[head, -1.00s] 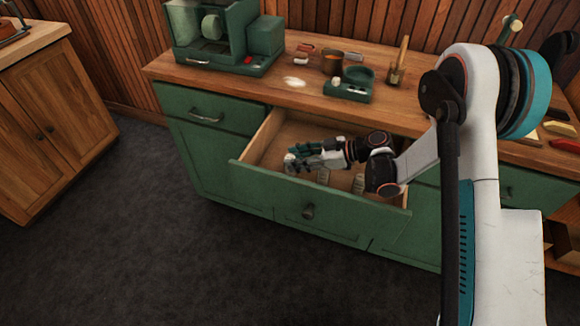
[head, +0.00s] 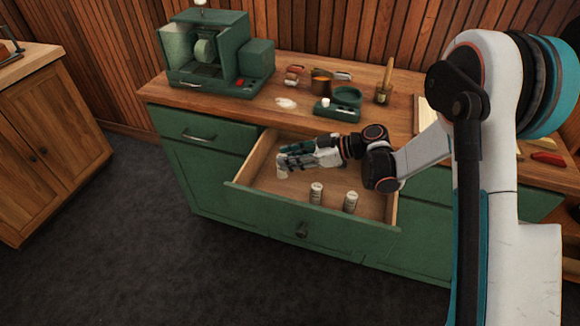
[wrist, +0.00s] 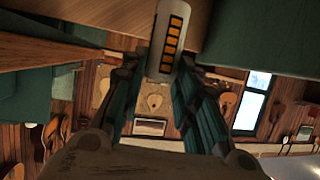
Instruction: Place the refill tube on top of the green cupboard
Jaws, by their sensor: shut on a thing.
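The refill tube is a pale cylinder (head: 282,172), upright between the fingertips of my gripper (head: 285,158) in the head view. In the wrist view the tube (wrist: 169,40) shows a pale side with a dark strip of orange squares, and my gripper (wrist: 160,75) is shut on it. The fingers hide part of it. The green cupboard (head: 203,180) has a wooden top (head: 290,117) and an open drawer (head: 255,203). The tube is over the left part of this drawer; its height above the drawer floor is hard to tell.
Two more pale tubes (head: 316,193) (head: 350,202) stand in the drawer. Bare wood lies along the front left edge.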

